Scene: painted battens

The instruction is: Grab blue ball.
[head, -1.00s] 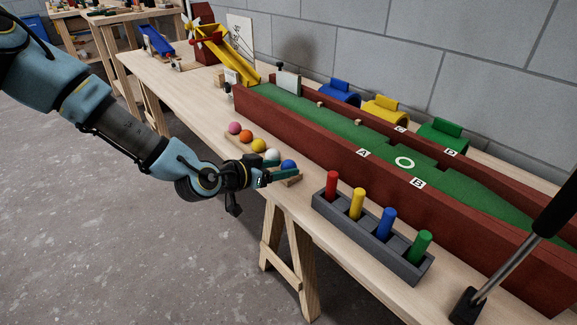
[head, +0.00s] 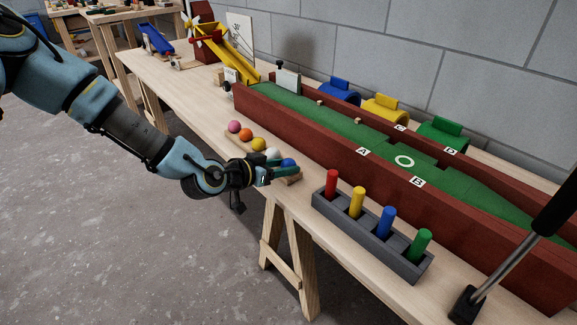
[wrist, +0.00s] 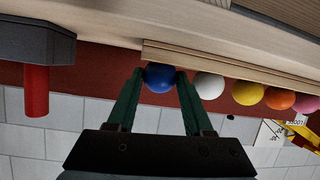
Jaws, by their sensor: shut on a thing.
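The blue ball (head: 287,163) is at the near end of a row of balls on a wooden rack (head: 291,178). My gripper (head: 284,172) is at the ball, low over the table's front edge. In the wrist view the blue ball (wrist: 159,77) sits between the two green fingertips of my gripper (wrist: 159,80), which are shut on it from both sides. The ball still appears to be at the rack (wrist: 200,62); I cannot tell whether it touches it.
A white ball (wrist: 209,85) is close beside the gripper finger, followed by yellow (head: 258,145), orange (head: 246,135) and pink (head: 234,127) balls. A grey holder (head: 362,247) with coloured pegs stands to the right. A green-floored, red-walled lane (head: 330,130) lies behind.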

